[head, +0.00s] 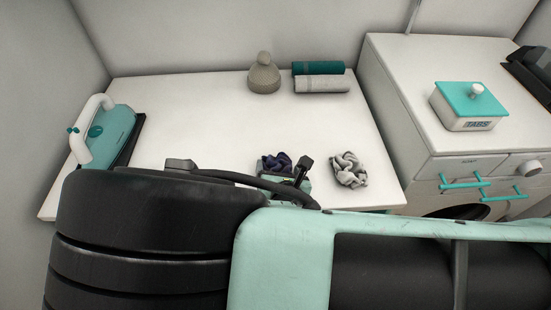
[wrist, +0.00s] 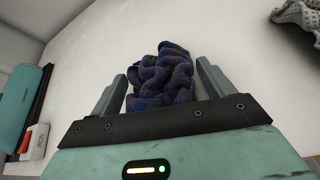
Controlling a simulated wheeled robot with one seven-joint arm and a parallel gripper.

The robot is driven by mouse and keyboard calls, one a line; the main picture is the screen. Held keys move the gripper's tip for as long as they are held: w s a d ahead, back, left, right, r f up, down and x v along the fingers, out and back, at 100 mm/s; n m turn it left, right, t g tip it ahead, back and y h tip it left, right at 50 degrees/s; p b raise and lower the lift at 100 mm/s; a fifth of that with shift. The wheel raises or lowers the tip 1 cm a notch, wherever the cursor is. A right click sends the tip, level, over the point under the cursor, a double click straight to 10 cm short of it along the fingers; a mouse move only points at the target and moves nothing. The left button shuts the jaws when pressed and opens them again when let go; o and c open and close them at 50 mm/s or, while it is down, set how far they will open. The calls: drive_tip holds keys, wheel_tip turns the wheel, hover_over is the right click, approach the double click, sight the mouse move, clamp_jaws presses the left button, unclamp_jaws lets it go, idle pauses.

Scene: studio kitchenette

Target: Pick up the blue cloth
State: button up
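The blue cloth (wrist: 160,78) is a crumpled dark blue heap on the white table. The gripper is open. In the head view the cloth (head: 272,163) shows only in part, behind my gripper (head: 292,172); my arm hides the rest of that area. I cannot tell from these views how high the fingers are above the table.
A crumpled grey cloth (head: 349,169) lies to the right. A teal iron (head: 114,134) stands at the left end of the table (head: 195,120). A knitted beige hat (head: 263,76) and rolled towels (head: 321,84) are at the back. A tabs box (head: 466,108) sits on the washing machine.

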drive_tip(key=c, duration=0.4)
drive_tip(key=shift+c, duration=0.2)
drive_tip(key=shift+r, duration=0.15)
